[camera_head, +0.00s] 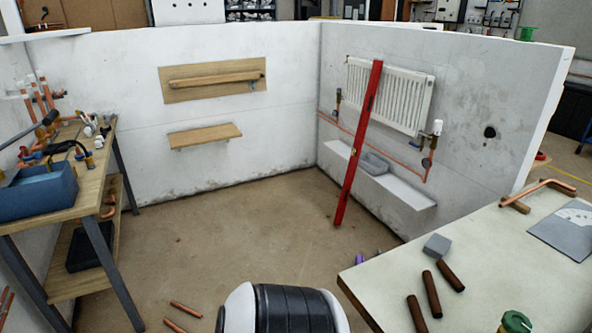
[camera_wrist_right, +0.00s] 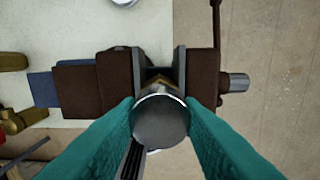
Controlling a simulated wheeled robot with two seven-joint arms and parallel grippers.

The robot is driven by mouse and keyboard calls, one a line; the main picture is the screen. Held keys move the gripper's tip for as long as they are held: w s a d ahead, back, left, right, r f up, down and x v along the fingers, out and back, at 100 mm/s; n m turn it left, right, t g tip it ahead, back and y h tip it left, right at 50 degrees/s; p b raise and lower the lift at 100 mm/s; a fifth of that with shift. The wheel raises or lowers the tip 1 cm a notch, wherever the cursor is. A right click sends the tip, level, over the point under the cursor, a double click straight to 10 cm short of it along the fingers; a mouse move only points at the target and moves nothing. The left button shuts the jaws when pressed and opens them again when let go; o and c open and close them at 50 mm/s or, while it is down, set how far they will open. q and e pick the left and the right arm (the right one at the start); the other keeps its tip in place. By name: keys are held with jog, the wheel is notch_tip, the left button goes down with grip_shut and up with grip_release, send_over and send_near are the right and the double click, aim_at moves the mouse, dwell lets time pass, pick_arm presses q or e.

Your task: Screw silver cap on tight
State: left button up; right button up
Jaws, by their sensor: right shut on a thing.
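The silver cap (camera_wrist_right: 158,124) is a round grey disc seen from above in the right wrist view. My right gripper (camera_wrist_right: 161,108) has its two teal fingers shut on either side of the cap. Beneath the cap is a brown vise (camera_wrist_right: 113,82) with grey jaws. A brass-coloured part (camera_wrist_right: 158,82) shows between the jaws just behind the cap, mostly hidden by it. I cannot tell how far down the cap sits on that part. Neither gripper shows in the head view, and my left gripper is in no view.
In the head view, a pale bench (camera_head: 480,270) at lower right carries a grey block (camera_head: 437,246), several brown rods and a green-topped container (camera_head: 515,322). A radiator (camera_head: 400,95) hangs on the wall, with a red level (camera_head: 357,145) leaning before it.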

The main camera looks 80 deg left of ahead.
jog(key=shift+f+m+b, duration=0.15)
jog(key=shift+m+b, duration=0.3)
jog(key=shift+m, duration=0.75)
jog(key=m+b, duration=0.1)
jog(key=m, duration=0.4)
jog(key=m+b, duration=0.1)
jog(key=m, duration=0.2)
jog(key=m+b, duration=0.1)
jog(key=m, duration=0.4)
jog(key=m+b, duration=0.1)
jog(key=m, duration=0.2)
jog(key=shift+m, duration=0.3)
jog(key=m+b, duration=0.1)
jog(key=m, duration=0.4)
jog(key=m+b, duration=0.1)
jog(key=m, duration=0.3)
jog(key=shift+m, duration=1.4)
